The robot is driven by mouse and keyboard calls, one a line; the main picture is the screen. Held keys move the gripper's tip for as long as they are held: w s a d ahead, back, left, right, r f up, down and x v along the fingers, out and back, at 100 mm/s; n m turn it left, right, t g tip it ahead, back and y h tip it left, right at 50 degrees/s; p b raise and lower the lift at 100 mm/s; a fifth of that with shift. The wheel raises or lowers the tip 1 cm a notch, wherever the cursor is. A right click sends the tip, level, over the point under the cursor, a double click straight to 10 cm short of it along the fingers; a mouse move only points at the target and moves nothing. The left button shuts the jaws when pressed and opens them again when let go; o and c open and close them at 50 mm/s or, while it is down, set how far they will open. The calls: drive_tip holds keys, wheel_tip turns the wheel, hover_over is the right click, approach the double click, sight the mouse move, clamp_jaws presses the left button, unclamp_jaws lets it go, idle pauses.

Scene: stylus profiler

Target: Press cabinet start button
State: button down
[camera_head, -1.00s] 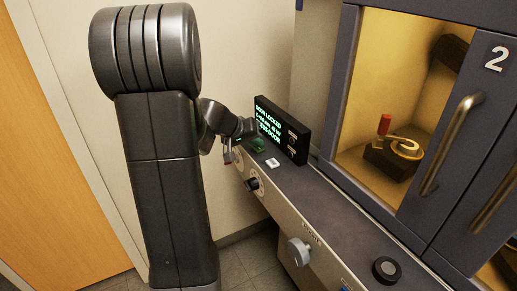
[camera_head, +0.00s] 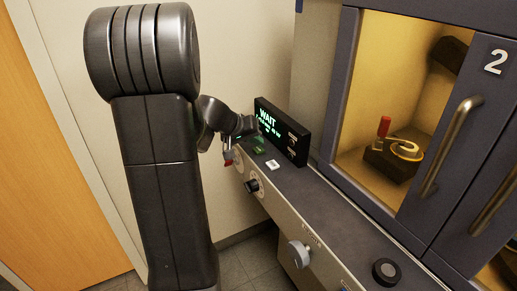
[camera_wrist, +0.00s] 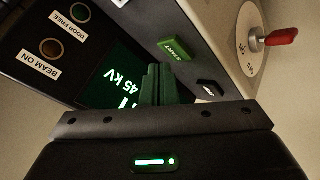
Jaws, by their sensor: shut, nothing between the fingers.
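The green start button (camera_wrist: 174,49), marked START, is on the cabinet's control ledge in the wrist view. It shows small and green in the head view (camera_head: 258,150). My gripper (camera_wrist: 159,68) is shut and empty, its two fingers together. In the wrist view the fingertips appear just below and left of the button, with a visible gap in the picture. They overlap the lit display (camera_wrist: 112,75), which reads 45 kV. In the head view my gripper (camera_head: 252,134) is close to the button, and its tips are hard to make out.
The display box (camera_head: 283,132) reads WAIT and stands behind the ledge. A red-handled rotary switch (camera_wrist: 284,38) is on the front face near the button. A white label or key (camera_head: 272,165), knobs (camera_head: 299,253) and the windowed door handle (camera_head: 452,144) lie to the right.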

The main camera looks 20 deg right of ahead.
sight(256, 151)
drive_tip(key=shift+r, duration=0.1)
drive_tip(key=shift+r+p, duration=1.35)
drive_tip(key=shift+r, duration=1.05)
